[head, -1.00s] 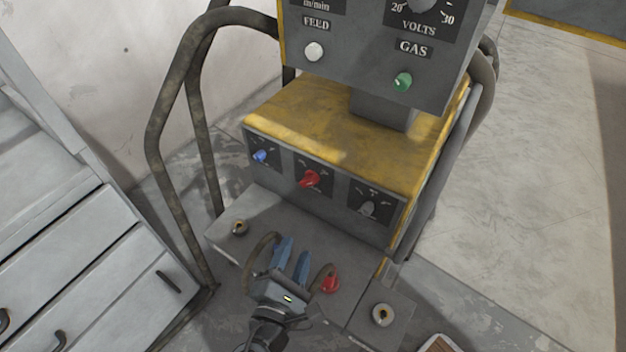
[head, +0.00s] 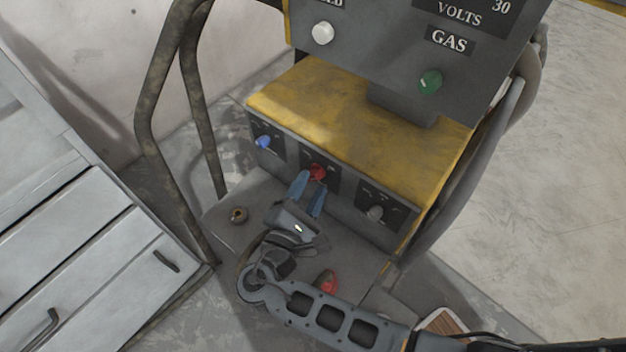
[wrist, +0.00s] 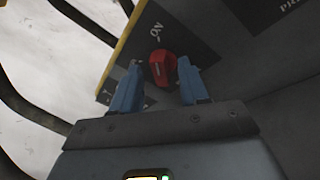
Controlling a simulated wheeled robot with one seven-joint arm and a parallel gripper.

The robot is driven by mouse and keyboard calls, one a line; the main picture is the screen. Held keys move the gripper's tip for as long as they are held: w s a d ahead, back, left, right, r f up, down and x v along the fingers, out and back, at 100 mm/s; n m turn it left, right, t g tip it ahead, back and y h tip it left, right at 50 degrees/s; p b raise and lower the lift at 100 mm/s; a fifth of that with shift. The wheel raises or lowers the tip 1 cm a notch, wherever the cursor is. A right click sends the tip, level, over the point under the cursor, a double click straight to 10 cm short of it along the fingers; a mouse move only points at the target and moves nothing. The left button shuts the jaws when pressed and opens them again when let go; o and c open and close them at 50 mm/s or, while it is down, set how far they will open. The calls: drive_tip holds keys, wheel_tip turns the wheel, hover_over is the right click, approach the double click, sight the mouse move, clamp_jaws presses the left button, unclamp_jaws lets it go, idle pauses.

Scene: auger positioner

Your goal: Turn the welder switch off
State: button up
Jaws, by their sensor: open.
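The welder (head: 360,140) is a grey and yellow machine with three knobs on its lower front panel. The red knob (head: 317,173) is in the middle of that row. It also shows in the wrist view as a red knob (wrist: 162,68) with a pale mark, beside a label that reads "ON". My gripper (head: 311,187) is open, with its blue fingers pointing at the red knob. In the wrist view the fingertips (wrist: 157,78) are on either side of the knob. I cannot tell whether they touch it.
A blue knob (head: 264,142) is left of the red one and a grey knob (head: 376,212) is right of it. A red part (head: 327,283) lies below, near my arm. A bent metal rail (head: 150,110) and a drawer cabinet (head: 90,270) stand to the left.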

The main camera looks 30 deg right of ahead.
drive_tip(key=shift+x, duration=0.95)
clamp_jaws()
